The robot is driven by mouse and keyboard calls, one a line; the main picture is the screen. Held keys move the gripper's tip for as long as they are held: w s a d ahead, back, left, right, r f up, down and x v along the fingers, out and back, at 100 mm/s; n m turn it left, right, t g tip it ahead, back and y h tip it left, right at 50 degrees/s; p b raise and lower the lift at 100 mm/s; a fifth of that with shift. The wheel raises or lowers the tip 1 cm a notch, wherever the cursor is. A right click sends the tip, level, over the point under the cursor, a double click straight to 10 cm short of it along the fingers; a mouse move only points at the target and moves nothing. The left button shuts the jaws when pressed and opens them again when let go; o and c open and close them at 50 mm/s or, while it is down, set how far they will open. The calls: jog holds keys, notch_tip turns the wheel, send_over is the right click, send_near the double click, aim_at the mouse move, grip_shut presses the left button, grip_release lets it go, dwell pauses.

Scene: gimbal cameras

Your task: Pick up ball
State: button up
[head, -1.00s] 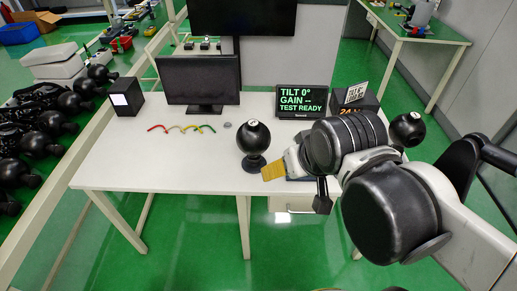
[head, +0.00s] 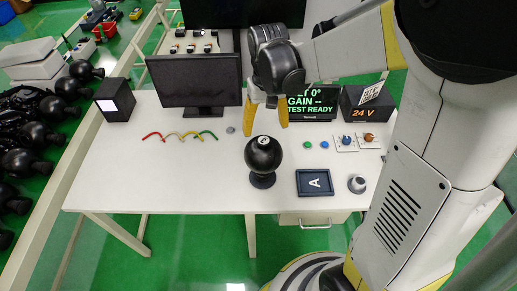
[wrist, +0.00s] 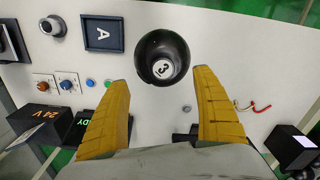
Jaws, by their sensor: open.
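A black ball (head: 263,154) with a white label on top rests on a small dark stand (head: 263,180) on the white table. In the wrist view the ball (wrist: 162,57) sits beyond and between the fingertips, apart from both. My gripper (head: 266,128) is open, its two yellow fingers pointing down just behind the ball in the head view. The wrist view shows the open fingers of my gripper (wrist: 160,78) spread wider than the ball, with nothing between them.
The white table (head: 180,180) also bears a monitor (head: 195,80), a lit display (head: 313,103), a 24 V box (head: 366,104), a tray marked A (head: 315,183), a grey knob (head: 357,184) and coloured wires (head: 182,136).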

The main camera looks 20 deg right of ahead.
aim_at(263, 139)
jog(key=f, duration=0.2)
jog(key=f+b, duration=0.1)
jog(key=f, duration=0.1)
jog(key=f+b, duration=0.1)
jog(key=f, duration=0.2)
jog(key=shift+w+a, duration=0.15)
jog(key=shift+a, duration=0.1)
jog(key=shift+r, duration=0.15)
grip_shut()
